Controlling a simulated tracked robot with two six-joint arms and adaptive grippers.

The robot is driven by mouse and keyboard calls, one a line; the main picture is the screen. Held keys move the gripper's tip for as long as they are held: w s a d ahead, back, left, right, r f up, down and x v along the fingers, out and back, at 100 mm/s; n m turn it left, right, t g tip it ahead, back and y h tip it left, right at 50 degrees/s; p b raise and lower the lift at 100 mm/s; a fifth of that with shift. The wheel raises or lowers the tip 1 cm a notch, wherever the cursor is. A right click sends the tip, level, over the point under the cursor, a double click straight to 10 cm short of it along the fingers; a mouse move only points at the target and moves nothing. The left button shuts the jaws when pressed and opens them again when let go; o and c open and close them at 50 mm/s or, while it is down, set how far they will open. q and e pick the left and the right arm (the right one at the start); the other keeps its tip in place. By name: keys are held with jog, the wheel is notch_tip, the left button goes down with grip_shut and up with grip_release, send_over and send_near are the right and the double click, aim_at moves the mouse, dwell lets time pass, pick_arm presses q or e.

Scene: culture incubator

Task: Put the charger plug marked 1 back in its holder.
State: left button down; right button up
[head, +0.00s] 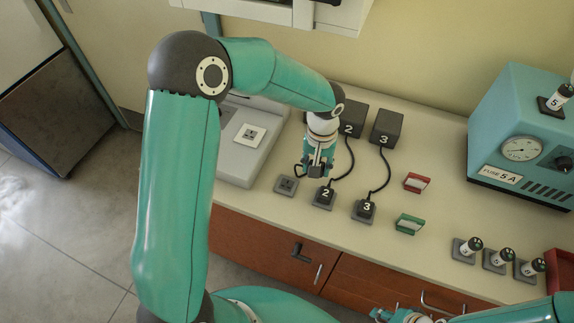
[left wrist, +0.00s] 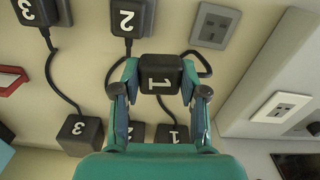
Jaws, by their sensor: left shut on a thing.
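The black charger plug marked 1 (left wrist: 161,73) is between the fingers of my left gripper (left wrist: 160,82), which is shut on it; its black cable loops out to the right. In the head view my left gripper (head: 318,168) hangs over the counter and mostly hides this plug. A grey square holder (left wrist: 215,26) with nothing in it lies just beyond the plug, to the right in the left wrist view; it also shows in the head view (head: 286,185), left of plug 2. My right gripper (head: 388,314) is at the bottom edge; its finger opening is unclear.
Plugs 2 (head: 325,195) and 3 (head: 366,209) sit in neighbouring holders, cabled to boxes 2 (head: 351,116) and 3 (head: 386,127). A white socket (head: 250,135) is on the grey unit at left. Red (head: 417,182) and green (head: 410,224) pieces lie to the right.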

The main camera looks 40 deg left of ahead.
aim_at(287, 185)
pick_arm(q)
jog(key=s+a+n+b, duration=0.1)
jog(key=n, duration=0.4)
jog(key=s+a+n+b, duration=0.1)
jog(key=a+n+b, duration=0.1)
jog(key=n, duration=0.3)
jog(key=s+a+r+n+b, duration=0.1)
jog(key=s+a+n, duration=0.1)
jog(key=n, duration=0.2)
jog(key=shift+a+n+b, duration=0.15)
jog(key=shift+n+b, duration=0.2)
jog(key=shift+n, duration=0.05)
jog(key=shift+s+a+r+n, duration=0.15)
jog(key=shift+s+a+n, duration=0.15)
jog(key=shift+n, duration=0.7)
jog(key=shift+f+b, duration=2)
jog(key=shift+f, duration=0.95)
jog(key=shift+d+b, duration=0.15)
jog(key=shift+b, duration=0.6)
jog(key=shift+f+b, duration=0.4)
jog(key=shift+b, duration=0.05)
jog(key=c, duration=0.5)
grip_release()
jog(key=shift+c, duration=0.2)
